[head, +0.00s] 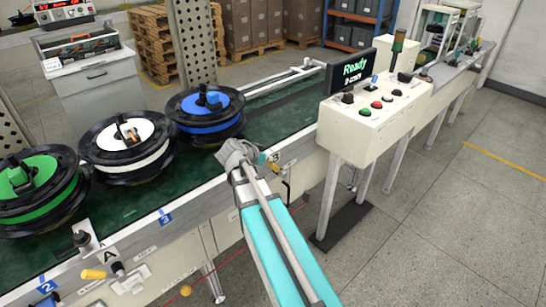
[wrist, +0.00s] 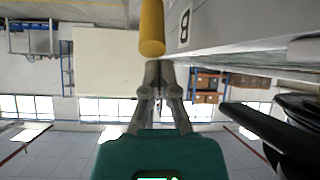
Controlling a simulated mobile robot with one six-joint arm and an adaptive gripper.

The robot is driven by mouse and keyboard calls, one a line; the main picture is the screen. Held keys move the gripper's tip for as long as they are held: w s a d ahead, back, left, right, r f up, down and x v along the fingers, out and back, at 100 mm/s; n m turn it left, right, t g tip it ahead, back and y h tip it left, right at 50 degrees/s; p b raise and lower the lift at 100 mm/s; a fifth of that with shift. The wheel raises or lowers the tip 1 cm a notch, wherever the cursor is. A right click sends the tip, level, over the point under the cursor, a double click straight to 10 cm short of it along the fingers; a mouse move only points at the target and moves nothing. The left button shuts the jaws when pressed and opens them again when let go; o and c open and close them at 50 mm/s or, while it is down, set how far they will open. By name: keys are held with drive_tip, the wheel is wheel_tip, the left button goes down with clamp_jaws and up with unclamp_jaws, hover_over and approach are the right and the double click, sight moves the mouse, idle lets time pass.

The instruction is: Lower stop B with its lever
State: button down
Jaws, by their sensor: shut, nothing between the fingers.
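In the wrist view, my gripper (wrist: 160,76) has its fingers together and empty. The yellow handle of a lever (wrist: 152,30) is right in front of the fingertips. A label (wrist: 185,25), apparently B, is on the grey rail beside it. I cannot tell whether fingers and handle touch. In the head view, my arm reaches the conveyor's front edge and hides most of the lever and stop there. Stop A (head: 82,239) stands at the lower left, with its own yellow lever (head: 93,274).
Reels with green (head: 40,185), white (head: 127,142) and blue (head: 206,113) stand on the green conveyor belt (head: 262,128). A control box (head: 370,120) with buttons and a screen (head: 350,70) reading "Ready" stands at right. The floor at right is clear.

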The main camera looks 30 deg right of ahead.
drive_tip(key=shift+s, duration=0.1)
drive_tip(key=shift+w+d+r+p, duration=0.75)
drive_tip(key=shift+d+r+p, duration=0.45)
drive_tip(key=shift+r+p, duration=0.5)
drive_tip(key=a+f+p+v, duration=0.1)
drive_tip(key=f+p+v, duration=0.1)
drive_tip(key=v, duration=0.7)
drive_tip(key=shift+s+a+r+p, duration=0.15)
drive_tip(key=shift+s+a+p, duration=0.15)
drive_tip(key=shift+p, duration=0.5)
drive_tip(key=s+a+n+g+y+p, duration=0.1)
drive_tip(key=s+a+n+y+p, duration=0.3)
drive_tip(key=a, duration=0.4)
drive_tip(key=s+a+r+n+g+y+p, duration=0.1)
drive_tip(key=s+a+n+g+y+p, duration=0.1)
drive_tip(key=s+a+n+y+p, duration=0.3)
drive_tip(key=s+a+n+y, duration=0.1)
drive_tip(key=a+n, duration=0.2)
drive_tip(key=n, duration=0.1)
drive_tip(key=shift+s+r, duration=0.15)
drive_tip(key=shift+s, duration=0.05)
